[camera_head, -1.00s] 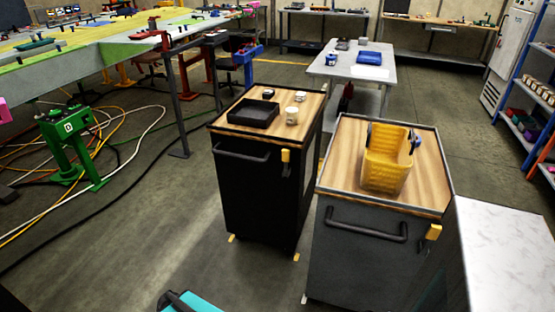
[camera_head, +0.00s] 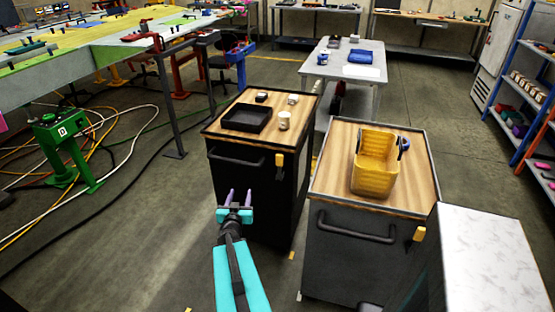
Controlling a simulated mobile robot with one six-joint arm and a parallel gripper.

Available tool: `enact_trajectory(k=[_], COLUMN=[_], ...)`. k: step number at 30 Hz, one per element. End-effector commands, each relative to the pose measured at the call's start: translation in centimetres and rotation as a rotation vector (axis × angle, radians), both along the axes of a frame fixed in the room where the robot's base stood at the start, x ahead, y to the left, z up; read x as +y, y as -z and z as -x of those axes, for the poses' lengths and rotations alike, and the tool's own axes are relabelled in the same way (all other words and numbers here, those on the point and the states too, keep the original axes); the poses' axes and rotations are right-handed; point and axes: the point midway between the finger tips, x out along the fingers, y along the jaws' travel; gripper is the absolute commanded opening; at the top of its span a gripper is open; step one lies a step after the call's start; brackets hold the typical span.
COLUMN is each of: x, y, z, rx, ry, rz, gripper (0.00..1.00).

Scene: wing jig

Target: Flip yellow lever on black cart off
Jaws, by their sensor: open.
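The black cart (camera_head: 235,188) stands in the middle of the view, with a wooden top. Its yellow lever (camera_head: 279,160) is on the front face near the right corner, just below the top edge. My gripper (camera_head: 236,197) is open and empty, with two purple fingertips pointing up in the picture. It appears in front of the cart's front face, to the left of the lever and lower in the picture. The gap between the fingertips and the cart is hard to judge.
A dark grey cart (camera_head: 345,255) with its own yellow lever (camera_head: 419,233) and a yellow bin (camera_head: 375,166) stands to the right. A white-topped surface (camera_head: 490,255) is at right. The floor at left holds cables.

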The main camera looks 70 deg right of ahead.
Motion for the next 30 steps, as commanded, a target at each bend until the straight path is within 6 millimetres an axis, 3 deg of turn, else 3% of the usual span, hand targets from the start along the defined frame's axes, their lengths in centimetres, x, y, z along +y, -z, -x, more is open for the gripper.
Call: enact_trajectory(k=[1, 3, 6, 9, 30], x=[-1.4, -2.8, -4.1, -4.7, -5.5], y=[-1.8, -3.4, -5.1, -6.0, -6.0], z=[2.2, 4.9, 7.8, 9.4, 9.8], rx=[-0.009, -0.018, -0.024, -0.026, -0.029], ry=[0.059, 0.132, 0.209, 0.252, 0.266], rz=[0.036, 0.078, 0.122, 0.147, 0.153], gripper=[0.45, 0.45, 0.45, 0.45, 0.45])
